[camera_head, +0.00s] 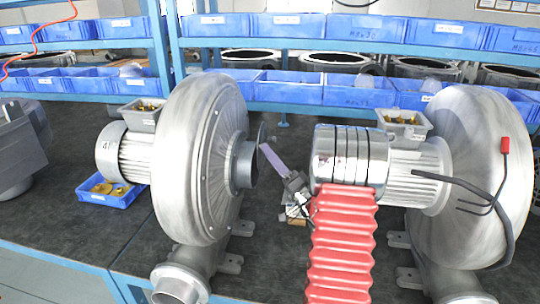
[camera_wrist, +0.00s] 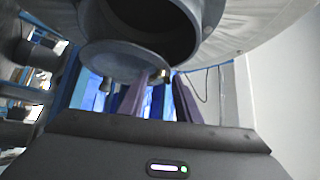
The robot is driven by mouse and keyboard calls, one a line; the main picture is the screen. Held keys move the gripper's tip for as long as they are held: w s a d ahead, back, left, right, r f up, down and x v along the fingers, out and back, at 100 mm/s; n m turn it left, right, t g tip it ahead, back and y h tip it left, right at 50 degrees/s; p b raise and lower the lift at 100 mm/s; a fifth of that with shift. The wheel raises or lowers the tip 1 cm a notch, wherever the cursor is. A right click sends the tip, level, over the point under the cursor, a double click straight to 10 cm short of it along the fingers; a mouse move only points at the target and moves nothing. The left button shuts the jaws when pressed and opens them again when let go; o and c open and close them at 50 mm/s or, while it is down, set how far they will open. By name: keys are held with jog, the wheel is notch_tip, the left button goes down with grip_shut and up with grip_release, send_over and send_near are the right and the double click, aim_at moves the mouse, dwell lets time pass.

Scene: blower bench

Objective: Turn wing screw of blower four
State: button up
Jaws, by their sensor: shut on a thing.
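Blower four (camera_head: 200,150) is the large grey housing left of centre in the head view, with a "4" on its motor. Its inlet pipe (camera_head: 245,165) faces right; the dark opening (camera_wrist: 155,25) fills the top of the wrist view. A round grey cover disc (camera_wrist: 120,57) hangs at the opening's lower edge, swung aside from it. The small brass wing screw (camera_wrist: 160,77) is at the disc's right edge. My gripper (camera_wrist: 161,82) has its purple fingers on either side of the screw and is shut on it. In the head view my gripper (camera_head: 266,150) reaches the disc's edge; the screw is hidden there.
A blue tray with brass parts (camera_head: 108,196) lies at the left. Shelves of blue bins (camera_head: 340,92) line the back. Dark bench top shows between the blowers.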

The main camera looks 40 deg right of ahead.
jog(key=shift+w+f+n+t+y, duration=0.15)
jog(key=shift+f+n+t+y, duration=0.25)
jog(key=shift+n+y, duration=0.6)
jog(key=shift+d+n, duration=0.1)
jog(key=shift+n, duration=0.2)
jog(key=o, duration=1.1)
jog(key=shift+r, duration=0.2)
jog(key=shift+c, duration=0.2)
